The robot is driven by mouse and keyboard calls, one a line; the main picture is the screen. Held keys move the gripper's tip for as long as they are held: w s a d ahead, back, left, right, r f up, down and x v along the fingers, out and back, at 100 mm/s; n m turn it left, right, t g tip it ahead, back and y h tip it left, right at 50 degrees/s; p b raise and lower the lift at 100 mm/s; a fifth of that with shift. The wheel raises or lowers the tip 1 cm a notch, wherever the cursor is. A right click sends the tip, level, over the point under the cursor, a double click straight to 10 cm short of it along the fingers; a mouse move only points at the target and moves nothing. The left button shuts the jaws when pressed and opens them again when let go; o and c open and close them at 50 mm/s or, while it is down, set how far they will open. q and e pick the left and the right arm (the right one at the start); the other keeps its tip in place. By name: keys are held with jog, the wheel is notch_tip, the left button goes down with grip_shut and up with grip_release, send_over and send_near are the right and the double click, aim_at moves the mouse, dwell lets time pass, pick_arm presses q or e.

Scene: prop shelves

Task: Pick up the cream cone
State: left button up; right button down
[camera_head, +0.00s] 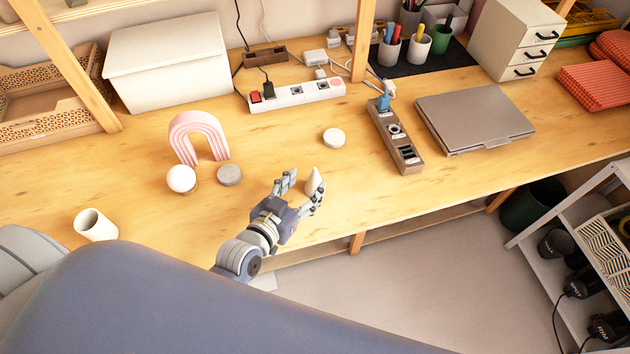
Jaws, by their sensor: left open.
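The cream cone (314,181) stands upright on the wooden table near its front edge. My left gripper (302,187) is open, with its fingers on either side of the cone. The right finger partly covers the cone's lower part. I cannot tell whether either finger touches it. My right gripper is not in view.
On the wooden table (290,130), a pink arch (198,135), a white ball (181,178), a grey disc (229,175) and a cream cylinder (95,225) stand to the left. A white disc (334,138) lies behind the cone. A power strip (395,135) and laptop (475,118) lie to the right.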

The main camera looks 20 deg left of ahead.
aim_at(312, 180)
pick_arm(q)
jog(key=x, duration=0.2)
jog(key=p+x, duration=0.1)
jog(key=x, duration=0.1)
jog(key=shift+w+d, duration=0.15)
jog(key=shift+d, duration=0.15)
jog(key=shift+w+f, duration=0.2)
jog(key=shift+w, duration=0.15)
jog(key=c, duration=1.2)
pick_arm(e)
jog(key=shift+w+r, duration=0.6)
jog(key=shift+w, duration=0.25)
